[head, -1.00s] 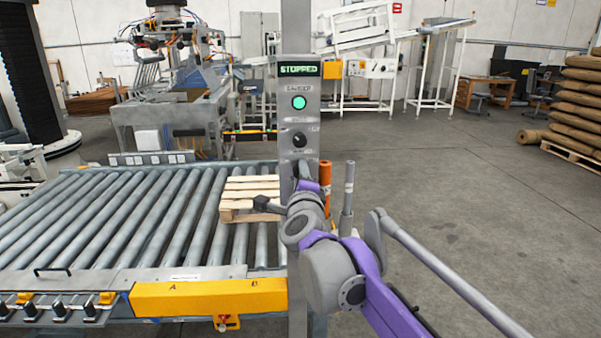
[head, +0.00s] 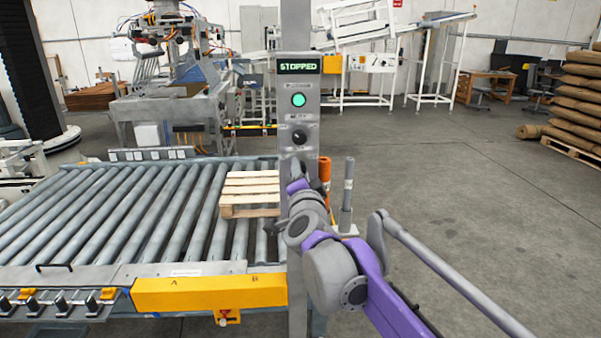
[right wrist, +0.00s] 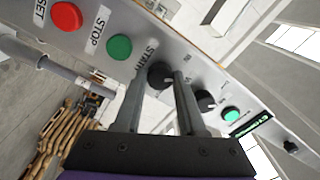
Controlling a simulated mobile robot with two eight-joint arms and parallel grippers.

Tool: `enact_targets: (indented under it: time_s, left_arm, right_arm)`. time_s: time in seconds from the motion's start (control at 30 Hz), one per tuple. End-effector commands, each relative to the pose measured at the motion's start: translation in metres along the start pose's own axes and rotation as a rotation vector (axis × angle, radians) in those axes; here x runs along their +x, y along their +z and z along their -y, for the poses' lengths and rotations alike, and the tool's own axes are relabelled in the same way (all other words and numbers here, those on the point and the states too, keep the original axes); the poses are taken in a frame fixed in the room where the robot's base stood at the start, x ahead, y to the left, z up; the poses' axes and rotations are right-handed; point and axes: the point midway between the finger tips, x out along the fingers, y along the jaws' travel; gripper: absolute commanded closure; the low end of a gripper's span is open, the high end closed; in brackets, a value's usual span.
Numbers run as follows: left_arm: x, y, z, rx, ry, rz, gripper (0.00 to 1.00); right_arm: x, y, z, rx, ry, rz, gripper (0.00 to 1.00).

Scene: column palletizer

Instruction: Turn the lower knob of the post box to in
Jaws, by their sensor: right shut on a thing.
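The post box (head: 312,112) is a grey upright panel with a display reading STOPPED, a lit green button and an upper black knob (head: 299,138). The lower knob (right wrist: 160,73) is black and round, and shows in the right wrist view between my right gripper's fingers. My right gripper (right wrist: 165,76) is shut on this knob, one finger on each side. In the head view my right gripper (head: 298,178) is at the post below the upper knob, and my arm hides the lower knob. The lower knob's pointer and setting labels cannot be read. My left gripper is not in view.
A roller conveyor (head: 130,215) with a wooden pallet (head: 250,192) lies left of the post. A yellow guard (head: 210,292) runs along its front. An orange post (head: 324,171) and a grey post (head: 348,185) stand behind my arm. The floor at right is open.

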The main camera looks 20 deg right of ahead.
Motion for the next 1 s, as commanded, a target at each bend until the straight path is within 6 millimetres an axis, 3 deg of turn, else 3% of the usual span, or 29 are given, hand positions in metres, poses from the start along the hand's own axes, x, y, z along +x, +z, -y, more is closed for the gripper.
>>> enact_targets:
  time_s: [0.63, 0.67, 0.7, 0.8, 1.0]
  left_arm:
    - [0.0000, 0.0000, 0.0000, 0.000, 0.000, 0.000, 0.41]
    - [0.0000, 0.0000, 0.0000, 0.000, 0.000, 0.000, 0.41]
    - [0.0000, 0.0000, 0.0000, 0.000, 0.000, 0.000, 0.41]
    - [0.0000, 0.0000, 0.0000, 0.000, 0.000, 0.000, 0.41]
    - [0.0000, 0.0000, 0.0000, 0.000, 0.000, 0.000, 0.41]
  right_arm:
    - [-0.0002, 0.0003, -0.0002, -0.052, -0.001, 0.003, 1.00]
    - [-0.0001, 0.0003, -0.0002, -0.052, -0.001, 0.003, 0.57]
    - [-0.0001, 0.0003, -0.0002, -0.052, -0.001, 0.003, 0.50]
    - [-0.0001, 0.0002, -0.0002, -0.051, -0.001, 0.003, 0.32]
    - [-0.0001, 0.0001, -0.0001, -0.051, -0.001, 0.002, 0.31]
